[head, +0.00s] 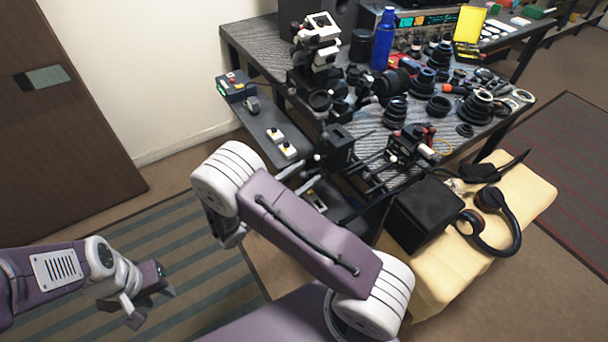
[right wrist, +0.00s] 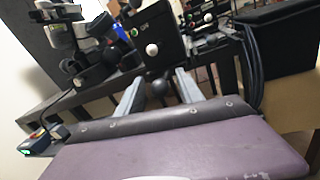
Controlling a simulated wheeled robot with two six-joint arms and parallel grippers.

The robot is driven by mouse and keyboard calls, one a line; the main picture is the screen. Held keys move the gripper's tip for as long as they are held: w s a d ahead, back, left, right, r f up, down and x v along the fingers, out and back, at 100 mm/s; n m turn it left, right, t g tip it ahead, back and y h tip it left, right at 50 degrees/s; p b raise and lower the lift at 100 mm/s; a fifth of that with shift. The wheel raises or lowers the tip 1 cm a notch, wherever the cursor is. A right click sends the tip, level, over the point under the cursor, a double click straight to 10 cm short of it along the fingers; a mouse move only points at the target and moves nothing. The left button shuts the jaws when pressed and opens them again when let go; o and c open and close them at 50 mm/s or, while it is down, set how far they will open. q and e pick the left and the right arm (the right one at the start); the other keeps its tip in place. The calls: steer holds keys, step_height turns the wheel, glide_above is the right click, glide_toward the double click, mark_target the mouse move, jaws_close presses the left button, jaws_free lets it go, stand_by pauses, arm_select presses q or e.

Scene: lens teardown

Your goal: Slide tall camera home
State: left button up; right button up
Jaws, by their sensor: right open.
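A tall black camera-like block (head: 338,145) stands upright near the middle of the head view, beside the desk's front edge. In the right wrist view, a dark block (right wrist: 150,38) with a white knob and a green mark stands just beyond my right gripper. I take it for the same block. My right gripper (right wrist: 158,90) is open, its two grey fingers apart. A dark round knob shows between them; contact cannot be told. My left gripper (head: 152,296) hangs at lower left, away from the desk, over the striped rug.
A narrow dark shelf (head: 262,128) carries a control box (head: 237,88) and yellow-white switches. A white-and-black instrument (head: 318,42) and many lens parts crowd the desk. A black box (head: 425,212) and headphones (head: 490,222) rest on a cream surface (head: 530,188). The rug (head: 200,300) at left is clear.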

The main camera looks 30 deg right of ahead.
steer(key=shift+c, duration=0.3)
jaws_close()
stand_by(1.1)
